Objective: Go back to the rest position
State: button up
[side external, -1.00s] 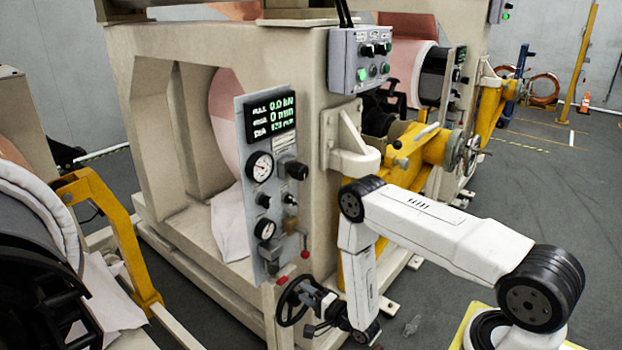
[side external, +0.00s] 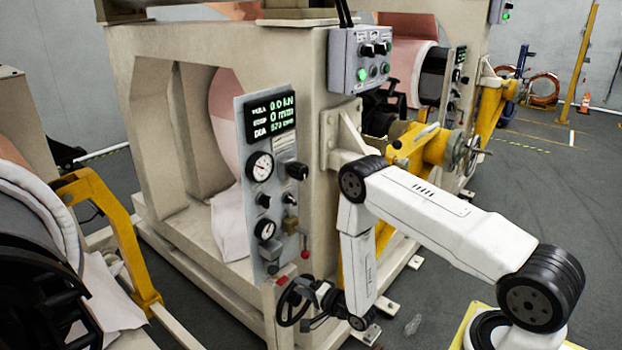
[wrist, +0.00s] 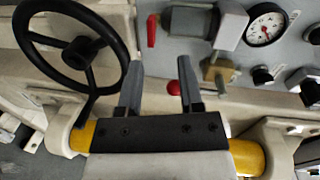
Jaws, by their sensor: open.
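My gripper (wrist: 159,68) is open in the wrist view, its two grey fingers apart with nothing held between them. A red knob (wrist: 172,88) shows in the gap beyond the fingers; I cannot tell how far off it is. The black handwheel (wrist: 76,50) is left of the fingers, apart from them in the picture. In the side view my gripper is small and dark at the lower end of my white arm, close to the handwheel (side external: 288,303) below the control panel (side external: 265,185); its fingertips are hard to make out there.
The panel carries a gauge (wrist: 266,24), a brass padlock-like part (wrist: 217,70), a red lever (wrist: 151,31) and knobs, all near the fingers. The machine's beige frame (side external: 300,80) stands behind. A yellow bracket (side external: 110,225) is at left. Open grey floor (side external: 560,215) lies at right.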

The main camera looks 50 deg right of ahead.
notch_tip(320, 180, up, 11)
jog(key=a+n+g, duration=0.2)
jog(key=n+g, duration=0.5)
jog(key=n, duration=0.1)
jog(key=s+a+r+n+g, duration=0.1)
jog(key=s+r+n+g, duration=0.2)
jog(key=s, duration=0.5)
jog(key=s+a+r+n+g, duration=0.2)
jog(key=s+r+n+g, duration=0.2)
jog(key=s, duration=0.5)
notch_tip(320, 180, up, 3)
jog(key=shift+s+a+f+n, duration=0.1)
jog(key=shift+s+a+n, duration=0.15)
jog(key=shift+n, duration=0.35)
